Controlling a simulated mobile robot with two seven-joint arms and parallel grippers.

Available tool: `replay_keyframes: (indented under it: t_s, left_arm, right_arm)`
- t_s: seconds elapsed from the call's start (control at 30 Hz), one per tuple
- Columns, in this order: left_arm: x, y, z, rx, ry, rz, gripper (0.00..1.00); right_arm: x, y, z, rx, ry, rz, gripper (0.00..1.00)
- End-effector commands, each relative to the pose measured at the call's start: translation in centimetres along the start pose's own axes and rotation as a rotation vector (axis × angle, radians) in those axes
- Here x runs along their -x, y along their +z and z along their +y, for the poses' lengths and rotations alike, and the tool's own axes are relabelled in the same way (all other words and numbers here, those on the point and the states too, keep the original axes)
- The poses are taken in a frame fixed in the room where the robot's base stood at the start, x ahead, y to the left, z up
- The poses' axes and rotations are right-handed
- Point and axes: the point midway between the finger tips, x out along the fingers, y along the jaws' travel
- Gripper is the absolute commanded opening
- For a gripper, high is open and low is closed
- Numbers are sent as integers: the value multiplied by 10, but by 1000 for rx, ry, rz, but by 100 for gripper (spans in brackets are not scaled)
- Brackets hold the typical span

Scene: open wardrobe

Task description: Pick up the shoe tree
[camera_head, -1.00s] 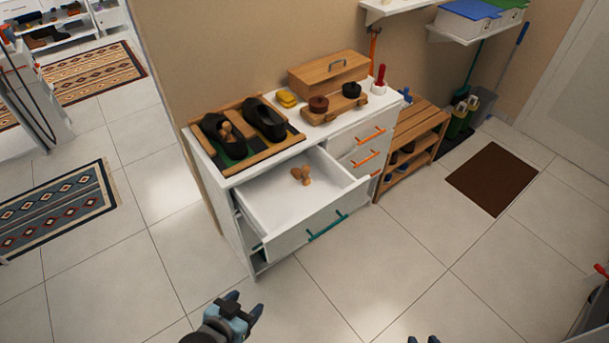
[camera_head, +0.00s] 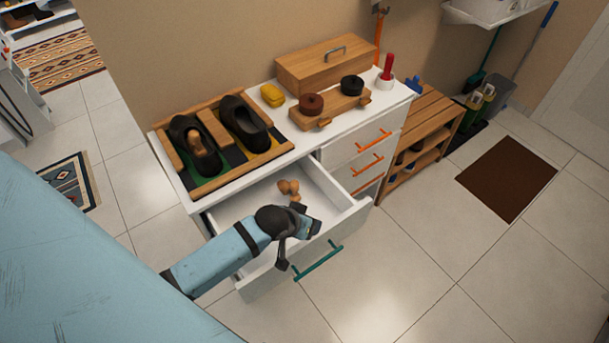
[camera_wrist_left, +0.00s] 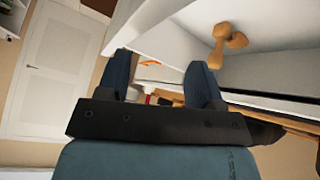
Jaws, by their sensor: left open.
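A wooden shoe tree (camera_head: 289,188) lies in the open white drawer (camera_head: 256,192), towards its back. It also shows in the left wrist view (camera_wrist_left: 222,42), at the upper right beyond the fingers. My left gripper (camera_head: 299,246) is open and empty above the drawer's front edge, nearer the camera than the shoe tree and not touching it. My left arm hides part of the drawer. A second wooden shoe tree (camera_head: 197,143) sits inside the left black shoe (camera_head: 184,132) on the cabinet top. My right gripper is not in view.
The right black shoe (camera_head: 243,120), a yellow block (camera_head: 272,95), a wooden box (camera_head: 323,68) and a stand (camera_head: 333,108) with round tins occupy the cabinet top. The drawer front has a teal handle (camera_head: 318,260). A wooden rack (camera_head: 426,125) stands to the right.

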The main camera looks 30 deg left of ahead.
Motion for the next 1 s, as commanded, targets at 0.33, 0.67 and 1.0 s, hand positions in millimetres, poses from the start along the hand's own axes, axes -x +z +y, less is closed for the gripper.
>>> replay_keyframes:
  t_s: [0.33,0.67,1.0]
  left_arm:
    - [-36,-98,-73,308,-320,-178,60]
    - [-44,-113,-94,391,-411,-206,60]
    - [-97,-97,-114,390,-409,-205,60]
  right_arm:
    - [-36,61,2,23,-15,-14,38]
    - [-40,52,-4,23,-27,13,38]
    - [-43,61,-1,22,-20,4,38]
